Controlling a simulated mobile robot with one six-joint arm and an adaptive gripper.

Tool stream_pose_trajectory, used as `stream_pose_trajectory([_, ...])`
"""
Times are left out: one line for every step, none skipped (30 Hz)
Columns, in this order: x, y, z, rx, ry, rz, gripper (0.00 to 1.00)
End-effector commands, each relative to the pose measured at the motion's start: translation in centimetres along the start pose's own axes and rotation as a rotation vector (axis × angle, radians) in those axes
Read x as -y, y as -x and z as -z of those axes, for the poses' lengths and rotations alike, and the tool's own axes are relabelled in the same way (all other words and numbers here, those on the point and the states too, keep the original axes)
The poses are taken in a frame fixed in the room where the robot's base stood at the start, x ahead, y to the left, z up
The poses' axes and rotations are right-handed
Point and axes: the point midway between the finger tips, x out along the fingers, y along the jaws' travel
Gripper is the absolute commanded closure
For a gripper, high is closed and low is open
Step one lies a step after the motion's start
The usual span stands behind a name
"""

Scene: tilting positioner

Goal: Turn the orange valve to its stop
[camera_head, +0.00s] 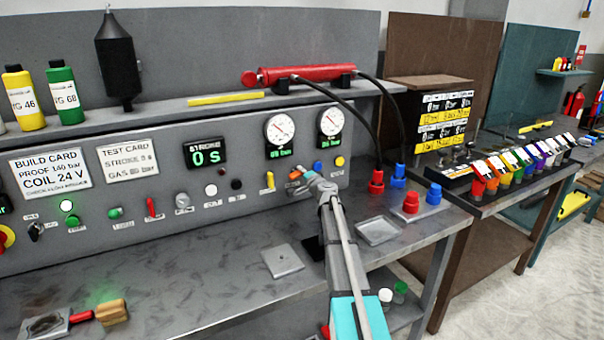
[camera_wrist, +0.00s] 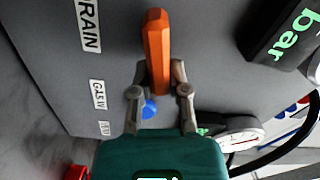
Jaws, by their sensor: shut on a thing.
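The orange valve (camera_wrist: 157,45) is a faceted lever handle on the grey panel, upright in the wrist view. My gripper (camera_wrist: 160,91) has a finger on each side of the handle's near end and is shut on it. In the head view the orange valve (camera_head: 294,174) shows only as a small patch on the panel below the gauges. My gripper (camera_head: 312,180) reaches it from the lower right and hides part of it. The valve's mount and its stop cannot be made out.
A blue knob (camera_wrist: 149,109) shows between my fingers. Two round gauges (camera_head: 280,130) sit above the valve, and a yellow lever (camera_head: 270,181) is to its left. Black hoses (camera_head: 368,120) hang at the right. A grey plate (camera_head: 282,260) lies on the bench below.

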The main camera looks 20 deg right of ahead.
Motion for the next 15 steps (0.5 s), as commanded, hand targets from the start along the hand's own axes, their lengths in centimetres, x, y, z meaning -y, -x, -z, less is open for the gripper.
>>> stream_pose_trajectory([-0.23,0.03,0.00,0.000,-0.039,0.000,1.00])
stream_pose_trajectory([-0.28,0.02,0.00,0.000,-0.063,0.000,1.00])
stream_pose_trajectory([-0.34,0.03,-0.01,0.000,-0.094,0.000,1.00])
stream_pose_trajectory([-0.39,0.03,-0.01,0.000,-0.116,-0.001,1.00])
stream_pose_trajectory([-0.43,0.03,-0.02,0.000,-0.137,-0.001,1.00])
stream_pose_trajectory([-0.48,0.03,-0.03,0.000,-0.162,-0.001,1.00])
stream_pose_trajectory([-0.51,0.03,-0.04,0.000,-0.179,-0.001,1.00])
stream_pose_trajectory([-0.54,0.03,-0.04,0.000,-0.196,-0.001,1.00])
stream_pose_trajectory([-0.57,0.04,-0.05,0.000,-0.214,-0.001,1.00])
stream_pose_trajectory([-0.59,0.04,-0.06,0.000,-0.228,-0.001,1.00])
stream_pose_trajectory([-0.62,0.04,-0.06,0.000,-0.239,-0.001,1.00])
stream_pose_trajectory([-0.64,0.04,-0.07,0.000,-0.253,-0.001,1.00])
stream_pose_trajectory([-0.65,0.04,-0.07,0.000,-0.262,-0.001,1.00])
stream_pose_trajectory([-0.66,0.04,-0.08,0.000,-0.268,-0.001,1.00])
stream_pose_trajectory([-0.67,0.04,-0.08,0.000,-0.277,-0.001,1.00])
